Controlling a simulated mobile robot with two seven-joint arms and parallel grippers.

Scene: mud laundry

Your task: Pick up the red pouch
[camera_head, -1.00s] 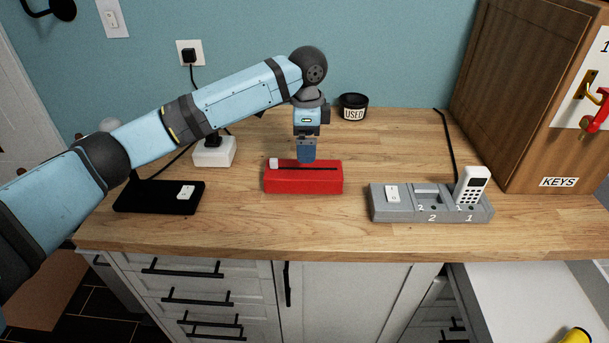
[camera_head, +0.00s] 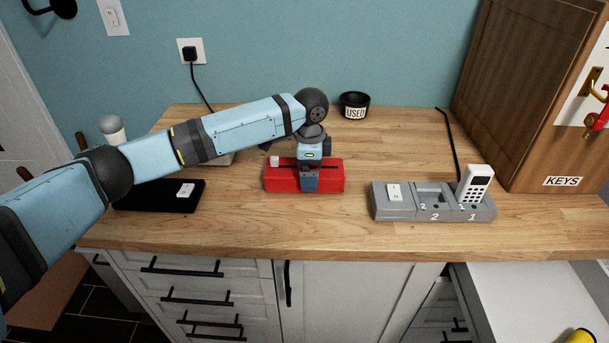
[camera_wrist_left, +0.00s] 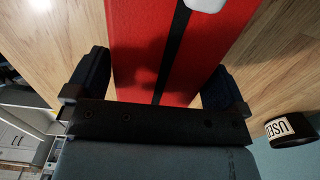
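The red pouch (camera_head: 278,178) lies on the wooden counter in the middle of the head view. It is box-shaped, with a dark zip line along its top and a white tab (camera_head: 274,161) at its left end. My left gripper (camera_head: 310,180) is over the pouch, pointing down. In the left wrist view the pouch (camera_wrist_left: 210,50) lies between the two dark fingers of the left gripper (camera_wrist_left: 158,85). The fingers are spread on either side, and a strip of wood shows beside them. My right gripper is in neither view.
A grey charging dock (camera_head: 430,214) with a white handset (camera_head: 475,186) stands to the right. A black pad (camera_head: 150,196) lies to the left. A black USED cup (camera_head: 355,105) is at the back, near a wooden KEYS cabinet (camera_head: 510,100). The counter in front of the pouch is clear.

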